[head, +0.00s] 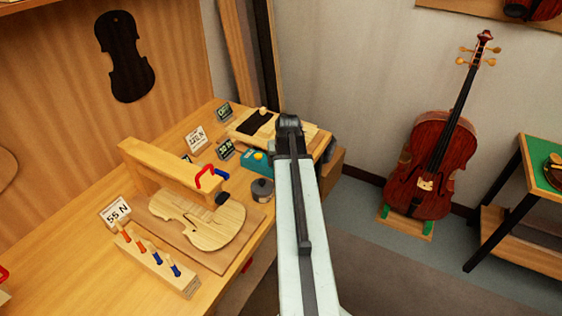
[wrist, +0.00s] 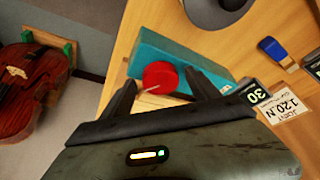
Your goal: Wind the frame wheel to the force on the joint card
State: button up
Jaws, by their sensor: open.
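In the wrist view the red round wheel (wrist: 160,72), with a pale pointer line, sits against a teal block (wrist: 172,47). My gripper (wrist: 161,82) is open, its dark fingers on either side of the wheel, with gaps visible. I cannot tell how far they are from it in depth. A white joint card (wrist: 291,105) reads 120 N; a small display beside it (wrist: 256,94) shows 30. In the head view the teal block (head: 255,166) is partly hidden by my arm; the wheel and gripper do not show. The 120 N card (head: 197,138) stands behind it.
A second card (head: 115,212) reads 55 N. A peg rack (head: 155,264) stands in front. A dark round tin (head: 262,190) is near the block. A cello (head: 432,165) stands right of the bench.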

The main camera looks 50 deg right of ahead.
jog(key=shift+r, duration=0.1)
jog(key=p+v, duration=0.7)
jog(key=shift+r, duration=0.3)
dwell(1.0)
